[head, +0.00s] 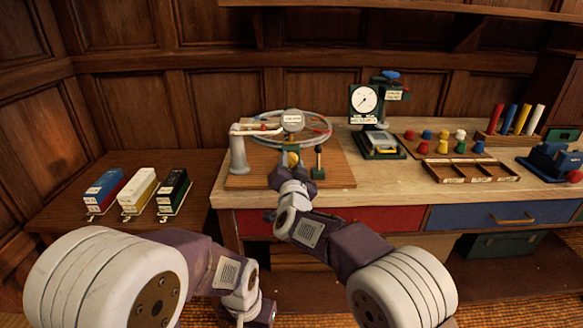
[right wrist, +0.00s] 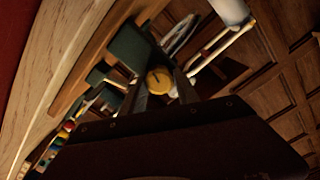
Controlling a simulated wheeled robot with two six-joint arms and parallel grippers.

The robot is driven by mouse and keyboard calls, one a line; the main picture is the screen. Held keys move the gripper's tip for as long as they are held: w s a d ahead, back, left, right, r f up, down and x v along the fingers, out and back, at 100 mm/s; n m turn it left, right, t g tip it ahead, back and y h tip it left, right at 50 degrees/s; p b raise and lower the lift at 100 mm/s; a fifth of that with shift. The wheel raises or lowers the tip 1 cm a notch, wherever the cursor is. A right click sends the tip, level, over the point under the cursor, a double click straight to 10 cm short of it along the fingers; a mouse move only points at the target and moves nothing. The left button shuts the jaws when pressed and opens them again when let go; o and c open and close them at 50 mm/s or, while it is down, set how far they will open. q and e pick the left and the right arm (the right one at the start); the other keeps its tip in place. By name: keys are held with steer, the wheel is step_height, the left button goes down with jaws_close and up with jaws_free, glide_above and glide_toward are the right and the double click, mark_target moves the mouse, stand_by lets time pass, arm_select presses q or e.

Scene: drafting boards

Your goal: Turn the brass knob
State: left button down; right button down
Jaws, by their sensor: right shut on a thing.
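A pale post with an arm (head: 238,152) stands at left. A dial stand (head: 364,100) and a wooden tray (head: 470,172) lie further right.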

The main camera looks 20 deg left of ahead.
steer(key=m+b, duration=0.1)
steer(key=m, duration=0.1)
steer(key=m+b, duration=0.2)
steer(key=m, duration=0.1)
steer(key=shift+f+m, duration=0.25)
steer(key=shift+m, duration=0.05)
steer(key=m+b, duration=0.4)
steer(key=m, duration=0.2)
steer(key=m+b, duration=0.3)
steer(key=m, duration=0.3)
steer(key=shift+f+m, duration=0.1)
steer(key=shift+m, duration=0.2)
steer(key=shift+m+b, duration=1.1)
steer(key=shift+m, duration=1.4)
steer(key=c, duration=0.9)
jaws_free()
